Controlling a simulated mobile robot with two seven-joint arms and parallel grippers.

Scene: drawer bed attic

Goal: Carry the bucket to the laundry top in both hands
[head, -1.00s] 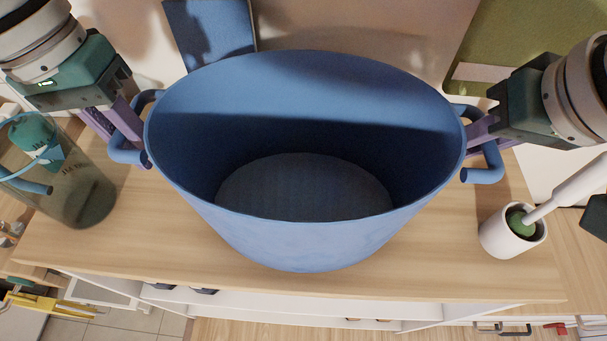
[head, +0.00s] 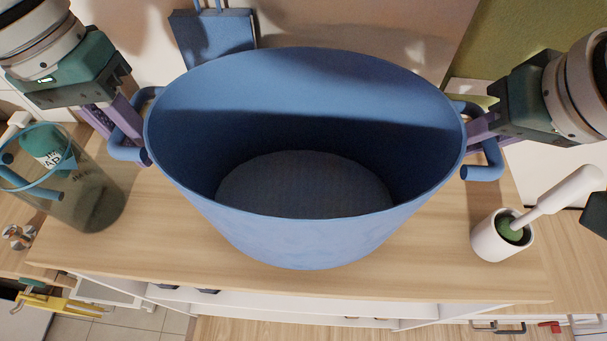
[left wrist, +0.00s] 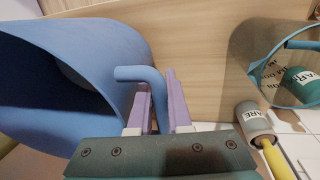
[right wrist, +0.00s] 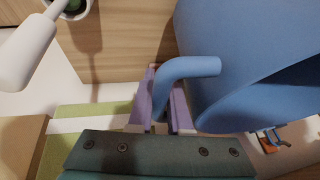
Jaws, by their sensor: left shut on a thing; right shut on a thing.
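The large blue bucket (head: 305,235) is upright and looks empty in the middle of the head view. My left gripper (head: 122,128) is shut on its left handle (head: 128,153); the left wrist view shows that handle (left wrist: 140,74) between the fingers (left wrist: 157,105). My right gripper (head: 482,128) is shut on its right handle (head: 484,172), also seen in the right wrist view (right wrist: 190,68). The bucket is in front of or over a light wooden top (head: 420,270); I cannot tell whether its base touches it. The far part of the top is hidden behind the bucket.
A blue flat object (head: 212,35) is behind the bucket. White shelving (head: 270,305) lies below the top's edge.

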